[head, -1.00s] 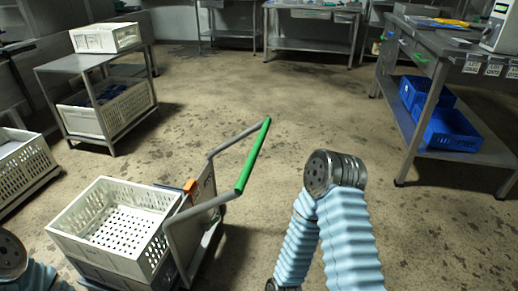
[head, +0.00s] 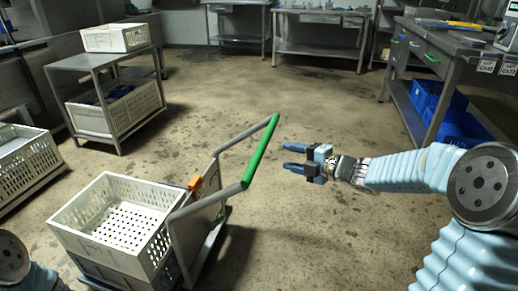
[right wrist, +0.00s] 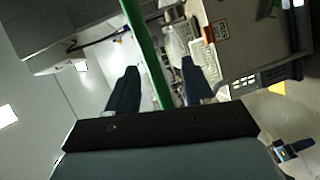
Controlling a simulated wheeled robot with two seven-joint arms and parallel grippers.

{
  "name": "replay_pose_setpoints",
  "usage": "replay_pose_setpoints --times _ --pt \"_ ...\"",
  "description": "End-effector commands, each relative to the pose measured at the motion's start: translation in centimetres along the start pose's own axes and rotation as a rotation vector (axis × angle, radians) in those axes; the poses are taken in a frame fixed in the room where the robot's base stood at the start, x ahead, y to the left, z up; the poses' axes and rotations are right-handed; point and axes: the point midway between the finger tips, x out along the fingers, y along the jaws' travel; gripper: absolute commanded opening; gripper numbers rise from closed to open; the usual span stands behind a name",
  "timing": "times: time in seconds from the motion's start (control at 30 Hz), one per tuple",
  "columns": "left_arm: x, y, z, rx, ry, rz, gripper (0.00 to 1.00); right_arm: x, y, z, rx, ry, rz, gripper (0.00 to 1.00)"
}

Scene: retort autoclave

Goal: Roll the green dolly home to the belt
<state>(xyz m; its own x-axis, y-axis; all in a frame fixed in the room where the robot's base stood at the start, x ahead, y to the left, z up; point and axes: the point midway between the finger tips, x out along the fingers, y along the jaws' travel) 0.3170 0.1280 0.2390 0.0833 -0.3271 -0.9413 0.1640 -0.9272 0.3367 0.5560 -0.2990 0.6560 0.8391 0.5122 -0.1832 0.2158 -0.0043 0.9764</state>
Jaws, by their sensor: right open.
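The dolly's green handle bar (head: 262,150) slants up to the right on a grey tube frame (head: 178,222). A white perforated crate (head: 118,222) rides on the dolly, on top of a darker one. My right gripper (head: 288,157) is open, a little to the right of the green bar and pointing at it. In the right wrist view the green bar (right wrist: 146,55) runs between the two open fingers (right wrist: 160,88), nearer the left one; whether it lies within their reach is unclear. No belt can be made out.
A grey shelf cart (head: 72,70) with white crates stands at the upper left. Another white crate (head: 25,165) is at the left edge. A workbench (head: 445,48) with blue bins (head: 460,128) stands at the right. The middle floor is clear.

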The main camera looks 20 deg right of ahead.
Motion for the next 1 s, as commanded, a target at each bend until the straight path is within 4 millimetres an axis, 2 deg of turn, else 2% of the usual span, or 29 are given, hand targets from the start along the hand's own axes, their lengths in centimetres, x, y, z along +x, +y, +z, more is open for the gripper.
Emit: replay_pose_setpoints --times 0.03,0.1,0.23,0.37,0.7,0.83,1.0 --pt "0.3 -0.2 0.0 -0.001 0.001 -0.001 0.0 -1.1 1.1 0.1 -0.09 0.008 0.007 0.52" --pt "0.3 -0.2 -0.1 -0.001 0.001 -0.001 0.0 -1.8 1.9 0.0 -0.171 0.02 0.007 0.52" --pt "0.4 -0.2 -0.1 -0.002 0.002 -0.001 0.0 -1.1 2.2 -0.1 -0.207 0.03 0.004 0.52" --pt "0.5 -0.3 -0.1 -0.002 0.001 -0.001 0.0 1.3 2.1 -0.2 -0.202 0.031 0.004 0.52" --pt "0.8 -0.3 0.0 -0.001 0.0 0.0 0.0 8.9 2.1 -0.5 -0.199 0.03 0.003 0.52" --pt "0.8 -0.3 0.0 -0.001 0.0 0.0 0.0 10.7 2.2 -0.4 -0.198 0.028 0.003 0.52" --pt "0.8 -0.3 0.0 -0.001 0.0 0.0 0.0 11.6 2.2 -0.4 -0.198 0.027 0.003 0.52"
